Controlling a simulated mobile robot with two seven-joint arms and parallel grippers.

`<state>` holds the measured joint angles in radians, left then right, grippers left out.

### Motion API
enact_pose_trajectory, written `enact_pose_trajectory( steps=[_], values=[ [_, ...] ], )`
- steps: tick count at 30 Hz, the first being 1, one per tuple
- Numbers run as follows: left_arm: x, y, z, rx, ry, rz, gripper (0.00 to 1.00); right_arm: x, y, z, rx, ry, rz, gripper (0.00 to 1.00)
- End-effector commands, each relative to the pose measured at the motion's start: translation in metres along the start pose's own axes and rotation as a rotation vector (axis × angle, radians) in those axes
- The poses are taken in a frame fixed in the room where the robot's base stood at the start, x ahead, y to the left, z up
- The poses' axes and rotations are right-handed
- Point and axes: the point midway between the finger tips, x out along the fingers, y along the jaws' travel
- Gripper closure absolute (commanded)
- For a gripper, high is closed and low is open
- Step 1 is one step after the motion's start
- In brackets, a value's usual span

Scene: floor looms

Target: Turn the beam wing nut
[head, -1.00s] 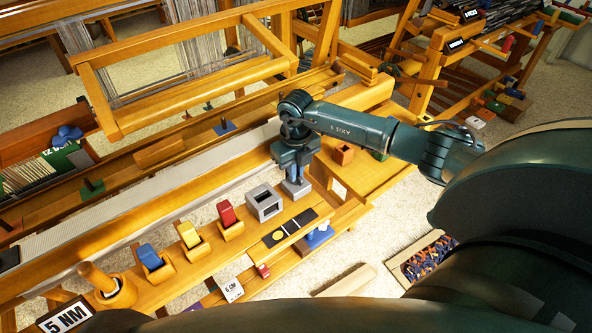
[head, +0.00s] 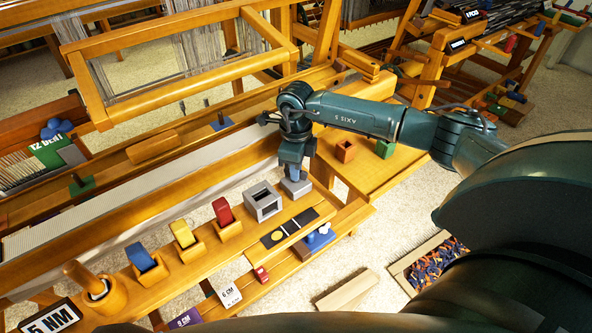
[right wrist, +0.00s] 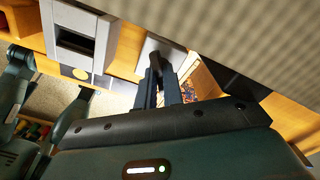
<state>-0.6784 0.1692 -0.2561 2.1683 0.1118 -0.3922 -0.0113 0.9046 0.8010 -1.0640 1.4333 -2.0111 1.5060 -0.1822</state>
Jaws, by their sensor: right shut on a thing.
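My right gripper (head: 293,172) points down over a small grey block (head: 297,187) at the right end of the wooden beam. Its fingers, also in the right wrist view (right wrist: 164,92), are closed around a small dark upright piece (right wrist: 156,64), which I take to be the beam wing nut. The piece stands in front of the grey block's pale face (right wrist: 150,46). In the head view the gripper hides the nut, so I cannot tell its angle. My left gripper is in neither view.
A grey open box (head: 263,202) stands just left of the gripper. Red (head: 223,212), yellow (head: 182,234) and blue (head: 140,257) pieces sit in wooden holders along the beam. The loom frame (head: 180,75) rises behind. A black panel (head: 290,228) lies in front.

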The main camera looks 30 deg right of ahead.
Motion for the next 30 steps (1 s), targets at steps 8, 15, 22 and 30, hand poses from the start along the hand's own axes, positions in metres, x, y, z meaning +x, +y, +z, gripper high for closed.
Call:
enact_pose_trajectory(
  steps=[8, 15, 22, 30],
  values=[
    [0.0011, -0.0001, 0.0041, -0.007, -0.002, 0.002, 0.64, -0.0009, -0.0006, 0.0004, -0.060, -0.002, -0.001, 1.00],
    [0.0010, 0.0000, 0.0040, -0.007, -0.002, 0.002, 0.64, -0.0012, -0.0005, 0.0005, -0.066, -0.002, -0.001, 1.00],
    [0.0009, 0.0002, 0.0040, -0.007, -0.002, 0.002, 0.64, -0.0012, -0.0005, 0.0005, -0.065, -0.003, -0.001, 0.86],
    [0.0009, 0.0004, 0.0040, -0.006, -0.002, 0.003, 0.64, -0.0005, -0.0003, 0.0002, -0.064, -0.001, 0.000, 0.69]
  ],
)
